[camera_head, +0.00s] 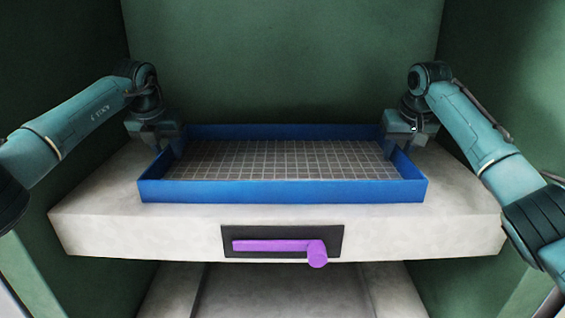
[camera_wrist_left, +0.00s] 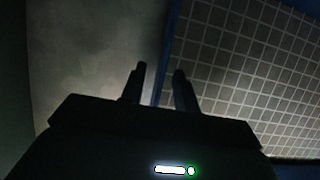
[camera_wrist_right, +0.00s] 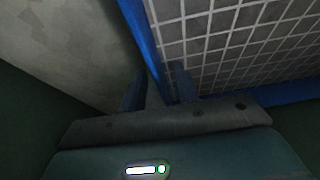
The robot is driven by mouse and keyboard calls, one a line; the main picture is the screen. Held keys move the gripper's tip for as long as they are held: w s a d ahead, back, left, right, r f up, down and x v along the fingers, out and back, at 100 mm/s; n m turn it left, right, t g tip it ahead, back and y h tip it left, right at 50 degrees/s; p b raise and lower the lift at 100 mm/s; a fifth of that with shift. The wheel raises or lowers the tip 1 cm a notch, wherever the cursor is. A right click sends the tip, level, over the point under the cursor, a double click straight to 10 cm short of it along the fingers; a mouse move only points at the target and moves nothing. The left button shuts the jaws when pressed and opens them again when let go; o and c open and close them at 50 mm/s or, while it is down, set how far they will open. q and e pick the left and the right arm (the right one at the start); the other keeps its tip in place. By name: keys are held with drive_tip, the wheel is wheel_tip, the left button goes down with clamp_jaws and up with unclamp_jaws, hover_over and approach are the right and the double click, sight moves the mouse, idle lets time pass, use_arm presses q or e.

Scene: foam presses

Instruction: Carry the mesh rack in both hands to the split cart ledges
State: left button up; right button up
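The mesh rack is a shallow blue-walled tray (camera_head: 282,191) with a grey wire-grid floor, lying level on a pale stone-like slab (camera_head: 100,208) in the head view. My left gripper (camera_head: 176,150) is at its left end wall; in the left wrist view the fingers (camera_wrist_left: 161,78) stand apart, one on each side of the blue wall. My right gripper (camera_head: 397,146) is at the right end wall; in the right wrist view its fingers (camera_wrist_right: 159,80) also straddle the wall with gaps. I cannot identify the split cart ledges in view.
A purple handle (camera_head: 275,246) on a dark plate sits on the slab's front face. Green walls (camera_head: 280,60) close in the back and sides. Bare slab shows to the left and right of the rack. Pale surfaces (camera_head: 285,290) show below the slab.

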use_arm(q)
clamp_jaws()
use_arm(e)
clamp_jaws()
use_arm(q)
drive_tip(key=shift+r, duration=0.1)
use_arm(e)
drive_tip(key=shift+r, duration=0.15)
idle(0.9)
